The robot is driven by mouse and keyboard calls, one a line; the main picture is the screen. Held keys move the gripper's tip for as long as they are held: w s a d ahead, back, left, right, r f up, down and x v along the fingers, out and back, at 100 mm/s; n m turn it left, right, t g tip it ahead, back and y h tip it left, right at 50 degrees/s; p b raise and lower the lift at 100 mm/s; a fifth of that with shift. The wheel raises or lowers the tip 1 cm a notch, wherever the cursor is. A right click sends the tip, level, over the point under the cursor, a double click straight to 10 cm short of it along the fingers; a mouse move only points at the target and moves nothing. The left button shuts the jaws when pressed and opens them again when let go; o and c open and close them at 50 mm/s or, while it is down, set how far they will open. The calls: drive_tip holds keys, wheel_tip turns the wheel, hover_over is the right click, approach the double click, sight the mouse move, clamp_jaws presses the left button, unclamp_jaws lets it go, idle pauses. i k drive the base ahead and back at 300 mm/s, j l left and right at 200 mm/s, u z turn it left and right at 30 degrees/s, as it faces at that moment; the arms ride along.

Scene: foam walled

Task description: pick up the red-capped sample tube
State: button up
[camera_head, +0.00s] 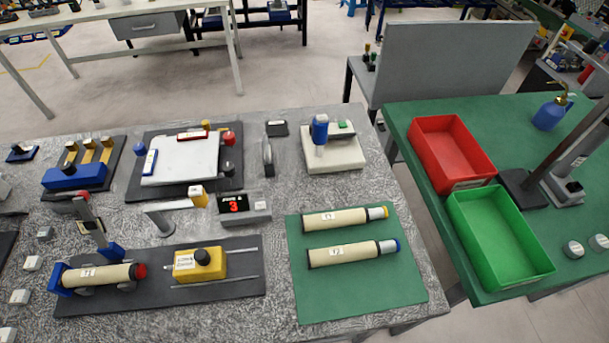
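The red-capped sample tube (100,276) is a cream cylinder with a dark printed label, at the lower left in the head view. It lies on its side, its red cap pointing right. Its left end is at a blue piece, and grey supports show beneath it on a dark base plate (222,281). A grey upright with blue and red parts (92,222) stands just behind the tube. Two similar tubes lie on a green mat (392,292): a yellow-capped one (340,219) and a blue-capped one (345,255). My gripper is not in view.
A yellow block with a black knob (200,265) sits right of the tube. A display reading 3 (233,204) and a white plate (182,161) stand behind. A red bin (452,184) and a green bin (500,287) are on the green table at right.

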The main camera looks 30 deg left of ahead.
sight(124, 272)
drive_tip(key=j+u, duration=0.1)
drive_tip(key=u, duration=0.25)
drive_tip(key=j+u, duration=0.1)
drive_tip(key=u, duration=0.3)
drive_tip(key=j+u, duration=0.1)
drive_tip(key=u, duration=0.25)
